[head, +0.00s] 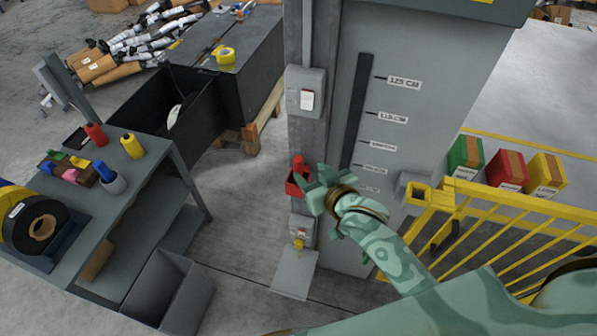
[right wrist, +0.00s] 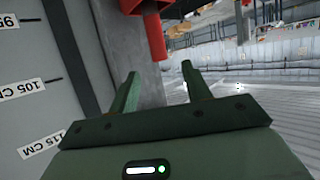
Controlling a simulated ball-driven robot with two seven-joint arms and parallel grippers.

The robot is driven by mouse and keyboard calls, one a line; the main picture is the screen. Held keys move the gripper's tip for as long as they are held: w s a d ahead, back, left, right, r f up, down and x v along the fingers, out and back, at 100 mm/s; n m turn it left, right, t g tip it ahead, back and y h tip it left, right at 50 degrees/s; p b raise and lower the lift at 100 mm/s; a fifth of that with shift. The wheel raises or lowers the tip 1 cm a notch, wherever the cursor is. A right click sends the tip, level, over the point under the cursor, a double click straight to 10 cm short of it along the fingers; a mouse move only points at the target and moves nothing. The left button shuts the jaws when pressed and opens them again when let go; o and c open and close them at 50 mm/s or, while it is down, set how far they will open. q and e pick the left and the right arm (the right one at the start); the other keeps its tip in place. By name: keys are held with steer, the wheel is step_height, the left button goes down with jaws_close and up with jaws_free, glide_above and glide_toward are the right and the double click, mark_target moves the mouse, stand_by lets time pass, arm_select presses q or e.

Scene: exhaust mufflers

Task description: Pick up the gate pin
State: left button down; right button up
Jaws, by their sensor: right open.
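A red pin (head: 299,163) stands upright in a red holder (head: 293,186) on the grey post; I take it to be the gate pin. In the right wrist view, which is upside down, the red pin (right wrist: 154,36) hangs from the red holder (right wrist: 130,5), just beyond the fingertips. My right gripper (head: 310,184) is beside the holder and hides part of it in the head view. It also shows in the right wrist view (right wrist: 159,70), with its two fingers apart and nothing between them. My left gripper is not in view.
The grey post (head: 308,130) and measuring panel (head: 415,120) stand close to my right gripper. A yellow gate railing (head: 500,208) is at right. A small box (head: 303,229) with a yellow piece sits below the holder. A workbench (head: 130,185) stands at left.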

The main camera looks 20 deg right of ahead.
mark_target(296, 160)
steer(key=x, duration=0.5)
steer(key=shift+w+a+f+b, duration=0.1)
steer(key=shift+b, duration=0.2)
steer(key=x, duration=0.2)
steer(key=b+x, duration=0.1)
steer(key=x, duration=0.2)
steer(key=shift+f, duration=0.3)
steer(key=shift+r, duration=0.1)
steer(key=c, duration=0.4)
jaws_close()
